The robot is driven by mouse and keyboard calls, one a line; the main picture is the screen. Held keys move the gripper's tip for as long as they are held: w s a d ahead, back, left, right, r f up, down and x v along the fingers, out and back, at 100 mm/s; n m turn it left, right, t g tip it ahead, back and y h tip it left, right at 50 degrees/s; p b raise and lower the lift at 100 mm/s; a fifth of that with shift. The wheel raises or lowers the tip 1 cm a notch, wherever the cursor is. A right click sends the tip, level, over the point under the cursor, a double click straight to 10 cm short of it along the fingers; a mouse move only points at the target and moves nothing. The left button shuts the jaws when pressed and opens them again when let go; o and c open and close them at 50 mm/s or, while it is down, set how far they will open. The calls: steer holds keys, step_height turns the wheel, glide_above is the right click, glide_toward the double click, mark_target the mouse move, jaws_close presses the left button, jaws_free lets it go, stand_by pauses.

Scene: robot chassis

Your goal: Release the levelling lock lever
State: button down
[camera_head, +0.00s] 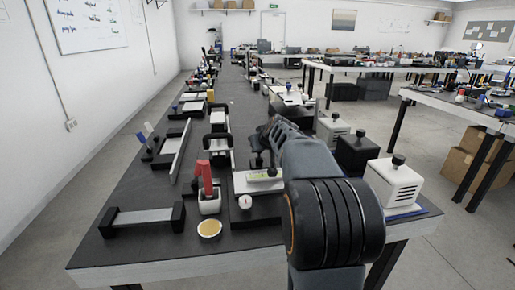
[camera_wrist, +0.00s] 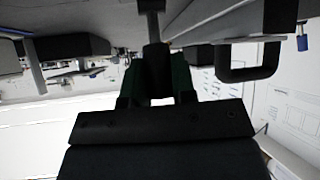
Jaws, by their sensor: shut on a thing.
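My gripper (camera_head: 268,138) is over the bench, above a white block (camera_head: 243,187) that carries a yellow-green vial (camera_head: 264,175), likely a spirit level. In the wrist view my gripper (camera_wrist: 158,75) has its two dark fingers closed around the end of a dark upright post (camera_wrist: 153,28), which looks like the lock lever. The post's held end is hidden between the fingers. My forearm covers the right side of the block in the head view. How far the lever is turned cannot be told.
Black-knobbed boxes (camera_head: 394,183) stand to the right. A black handle (camera_wrist: 252,62) is close by on the right in the wrist view.

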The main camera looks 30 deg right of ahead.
steer(key=c, duration=0.9)
jaws_free()
steer(key=shift+c, duration=0.2)
steer(key=p+v, duration=0.1)
steer(key=v, duration=1.3)
steer(key=shift+p, duration=0.35)
steer(key=shift+w+a, duration=0.1)
steer(key=shift+a, duration=0.05)
